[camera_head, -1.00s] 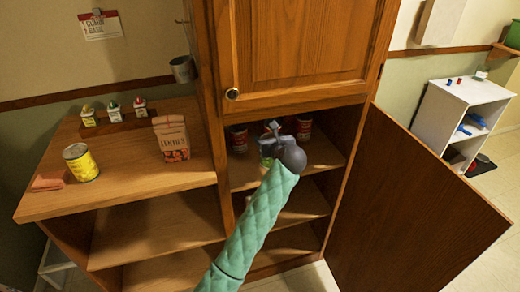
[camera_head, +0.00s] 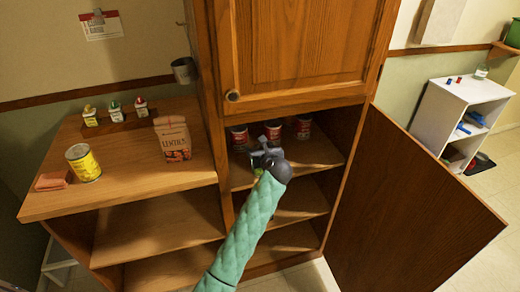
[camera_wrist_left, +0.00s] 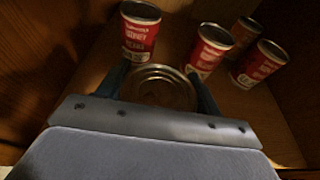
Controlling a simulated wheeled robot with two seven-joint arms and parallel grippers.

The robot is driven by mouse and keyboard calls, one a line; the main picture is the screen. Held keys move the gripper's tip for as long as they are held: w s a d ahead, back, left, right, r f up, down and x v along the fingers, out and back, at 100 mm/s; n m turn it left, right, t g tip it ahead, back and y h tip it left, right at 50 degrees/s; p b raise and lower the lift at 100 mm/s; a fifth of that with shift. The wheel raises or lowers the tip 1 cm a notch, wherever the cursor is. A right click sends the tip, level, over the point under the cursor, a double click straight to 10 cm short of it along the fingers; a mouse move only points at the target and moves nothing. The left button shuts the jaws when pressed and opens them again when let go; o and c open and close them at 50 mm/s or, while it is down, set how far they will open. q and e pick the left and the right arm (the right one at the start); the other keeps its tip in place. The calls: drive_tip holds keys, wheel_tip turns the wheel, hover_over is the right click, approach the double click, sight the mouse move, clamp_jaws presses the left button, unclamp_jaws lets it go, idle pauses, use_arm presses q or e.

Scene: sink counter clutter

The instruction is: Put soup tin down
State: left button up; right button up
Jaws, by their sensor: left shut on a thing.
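My left gripper (camera_head: 262,155) reaches into the open cabinet, just above or at the upper open shelf. It is shut on the soup tin, whose round metal lid (camera_wrist_left: 160,88) shows between the fingers in the left wrist view. In the head view only a small green part of the soup tin (camera_head: 258,171) shows below the gripper. I cannot tell whether its base touches the shelf (camera_head: 315,155). My right gripper is not in view.
Several red-labelled tins stand behind on the same shelf, among them a left one (camera_head: 239,136) and a right one (camera_head: 302,128). The open cabinet door (camera_head: 410,200) stands at the right. A yellow tin (camera_head: 83,163) and a paper bag (camera_head: 173,140) stand on the left counter.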

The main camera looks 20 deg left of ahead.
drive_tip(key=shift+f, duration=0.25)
use_arm(q)
drive_tip(key=o, duration=1.4)
drive_tip(key=shift+f, duration=0.1)
drive_tip(key=shift+o, duration=0.2)
drive_tip(key=b+v, duration=0.2)
drive_tip(key=v, duration=1)
drive_tip(key=s+f+n+g+h, duration=0.5)
drive_tip(key=s+f+n, duration=0.7)
drive_tip(key=s+f, duration=0.6)
drive_tip(key=s+f+n+g+h, duration=0.1)
drive_tip(key=s+f+n+g, duration=0.1)
drive_tip(key=s+n, duration=0.3)
drive_tip(key=s+f+n+g+h, duration=0.2)
drive_tip(key=s+f+n, duration=0.2)
drive_tip(key=s, duration=0.6)
drive_tip(key=s+f+n+g+h, duration=0.1)
drive_tip(key=s+f+n, duration=0.2)
drive_tip(key=s+n, duration=0.3)
drive_tip(key=shift+s+d+f+g, duration=0.25)
drive_tip(key=shift+s+d+g, duration=0.2)
drive_tip(key=shift+s, duration=0.8)
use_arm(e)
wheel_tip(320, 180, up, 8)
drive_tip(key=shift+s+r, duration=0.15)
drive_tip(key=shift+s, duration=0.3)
